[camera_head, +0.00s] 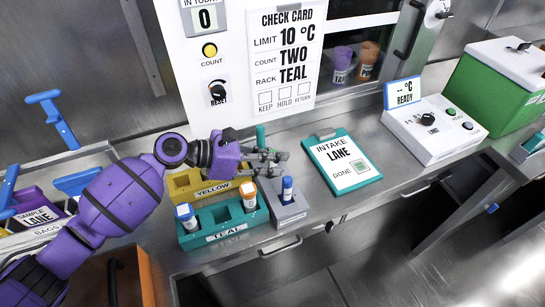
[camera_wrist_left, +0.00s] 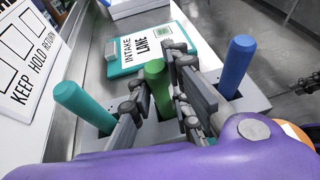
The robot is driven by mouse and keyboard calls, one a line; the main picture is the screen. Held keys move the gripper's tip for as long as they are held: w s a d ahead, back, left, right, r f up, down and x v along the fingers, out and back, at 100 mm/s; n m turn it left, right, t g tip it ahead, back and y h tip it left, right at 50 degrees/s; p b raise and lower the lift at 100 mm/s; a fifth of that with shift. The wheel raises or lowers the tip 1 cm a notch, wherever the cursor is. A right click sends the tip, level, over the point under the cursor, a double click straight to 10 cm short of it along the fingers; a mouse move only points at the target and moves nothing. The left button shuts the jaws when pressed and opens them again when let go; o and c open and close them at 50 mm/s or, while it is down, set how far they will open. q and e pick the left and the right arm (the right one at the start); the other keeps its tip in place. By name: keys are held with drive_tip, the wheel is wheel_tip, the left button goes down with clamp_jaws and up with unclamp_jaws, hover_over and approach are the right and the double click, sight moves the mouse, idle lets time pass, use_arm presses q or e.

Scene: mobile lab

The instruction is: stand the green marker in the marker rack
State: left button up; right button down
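The grey marker rack (camera_head: 288,212) stands on the steel counter, right of the teal block; it also shows under the fingers in the left wrist view (camera_wrist_left: 255,103). A blue marker (camera_head: 287,188) stands upright at its near end and a teal marker (camera_head: 260,136) at its far end. The green marker (camera_wrist_left: 157,82) is upright between them, over the rack's middle, with my left gripper's (camera_head: 275,160) fingers close on both its sides. Its lower end is hidden by the fingers, so I cannot tell how deep it sits.
The teal block (camera_head: 228,233) holding bottles and the yellow block (camera_head: 183,183) stand left of the rack. The intake lane board (camera_head: 342,185) lies to the right. A white control box (camera_head: 435,130) is farther right. The wall with the check card (camera_head: 285,55) rises behind.

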use_arm(q)
drive_tip(key=o, duration=0.4)
drive_tip(key=shift+o, duration=0.2)
drive_tip(key=shift+r, duration=0.2)
drive_tip(key=v, duration=1.2)
drive_tip(key=shift+f, duration=0.1)
